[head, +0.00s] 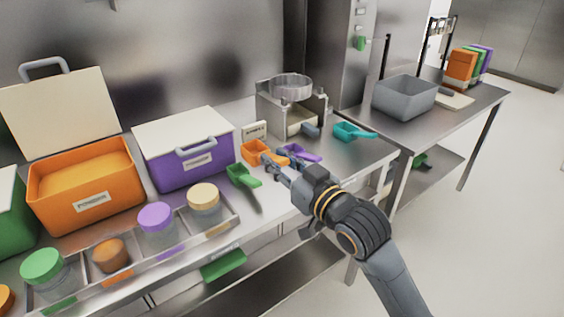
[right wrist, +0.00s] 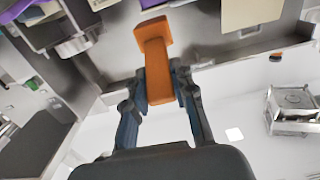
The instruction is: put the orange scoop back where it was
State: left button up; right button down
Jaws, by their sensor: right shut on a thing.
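The orange scoop (head: 255,151) is in my right gripper (head: 274,164), near the right part of the steel counter. In the right wrist view the orange scoop (right wrist: 154,47) sticks out beyond the fingertips, and the two fingers (right wrist: 166,88) are closed on either side of its handle. I cannot tell how high it is above the counter. The green scoop (head: 242,175) lies to the left of the gripper and the purple scoop (head: 303,152) just to its right. The teal scoop (head: 350,131) lies further right. My left gripper is not in view.
The purple bin (head: 185,165) and the open orange bin (head: 60,198) stand at left. A small label card (head: 254,131) and a scale with a metal bowl (head: 291,86) stand behind the scoop. A grey tub (head: 405,98) is on the far table.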

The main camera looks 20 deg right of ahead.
jog(key=w+d+f, duration=0.1)
jog(key=w+f, duration=0.2)
jog(key=w, duration=0.1)
jog(key=w+d+f, duration=0.2)
jog(key=w+f, duration=0.1)
jog(key=w, duration=0.1)
jog(key=w+d+f+b, duration=0.1)
jog(key=w+d+f, duration=0.1)
jog(key=w+f, duration=0.1)
jog(key=shift+w+d, duration=0.2)
jog(key=shift+w, duration=0.2)
jog(key=shift+w+f, duration=0.2)
notch_tip(320, 180, down, 3)
jog(key=shift+w+d+f, duration=0.1)
jog(key=shift+d, duration=0.05)
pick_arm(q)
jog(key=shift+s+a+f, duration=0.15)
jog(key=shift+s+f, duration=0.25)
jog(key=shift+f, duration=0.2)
pick_arm(e)
jog(key=shift+f, duration=0.1)
jog(key=shift+f, duration=0.2)
jog(key=c, duration=1.1)
grip_release()
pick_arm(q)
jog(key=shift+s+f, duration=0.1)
